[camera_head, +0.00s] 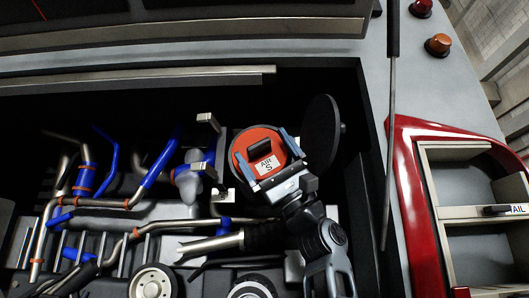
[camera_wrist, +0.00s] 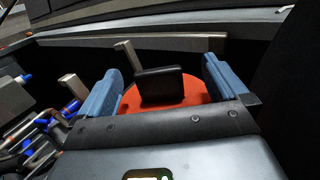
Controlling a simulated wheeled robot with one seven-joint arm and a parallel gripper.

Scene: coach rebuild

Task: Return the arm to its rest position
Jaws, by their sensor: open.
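My gripper (camera_head: 261,145) is in the middle right of the head view, in front of an orange round cap (camera_head: 244,141) with a black block-shaped handle (camera_head: 259,149) and a label that seems to read "AIR S". Its two blue fingers are apart. In the wrist view my gripper (camera_wrist: 161,65) has one finger on each side of the black handle (camera_wrist: 160,86), with gaps between, over the orange cap (camera_wrist: 192,97). I cannot tell whether the fingers touch the cap. My arm comes up from the lower right of the head view. The cap's lower part is hidden.
A black round disc (camera_head: 321,135) stands close right of the gripper. Metal brackets (camera_head: 207,121) and blue-and-metal pipes (camera_head: 152,166) lie to the left. The dark bay's upper rail (camera_head: 150,82) runs above. A red-framed shelf (camera_head: 411,190) is at the right.

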